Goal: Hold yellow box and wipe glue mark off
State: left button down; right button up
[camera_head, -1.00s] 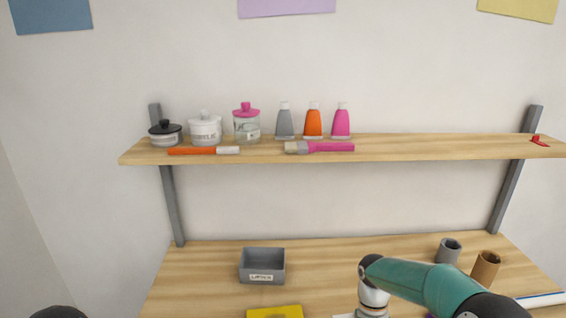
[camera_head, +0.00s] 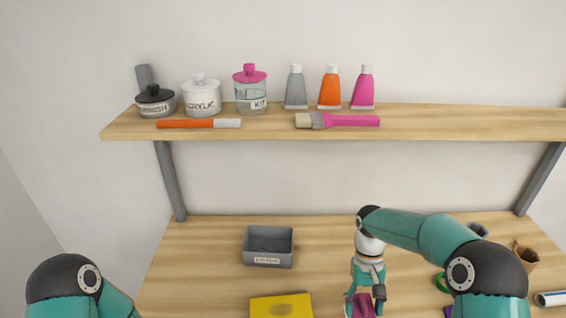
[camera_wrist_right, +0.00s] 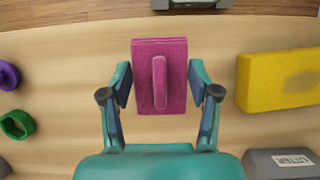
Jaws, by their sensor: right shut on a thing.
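The yellow box (camera_head: 270,301) lies on the table at the bottom edge of the head view, partly cut off. It also shows at the right of the right wrist view (camera_wrist_right: 262,80), with a darker smudge (camera_wrist_right: 302,82) on its face. My right gripper (camera_head: 364,300) is shut on a magenta block with a raised handle (camera_wrist_right: 174,58), to the right of the yellow box. In the right wrist view its fingers (camera_wrist_right: 160,90) stand on both sides of the block. Of my left arm only a joint shows at the lower left; its gripper is out of view.
A grey open bin (camera_head: 268,262) with a label stands behind the yellow box. A green ring (camera_wrist_right: 17,124) and a purple ring (camera_wrist_right: 8,75) lie across from the box. The shelf (camera_head: 430,121) above holds jars, tubes and brushes. Table left of the bin is clear.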

aim_at(364, 309)
jog(key=shift+a+r, duration=0.1)
notch_tip(364, 309, up, 2)
jog(key=shift+w+r+p, duration=0.1)
jog(key=shift+r+p, duration=0.1)
jog(key=shift+p, duration=1.05)
jog(key=shift+r, duration=0.25)
jog(key=shift+f+b, duration=0.3)
jog(key=shift+b, duration=0.05)
notch_tip(364, 309, down, 3)
jog(key=shift+r+b, duration=0.2)
jog(key=shift+b, duration=0.85)
jog(key=shift+r, duration=0.1)
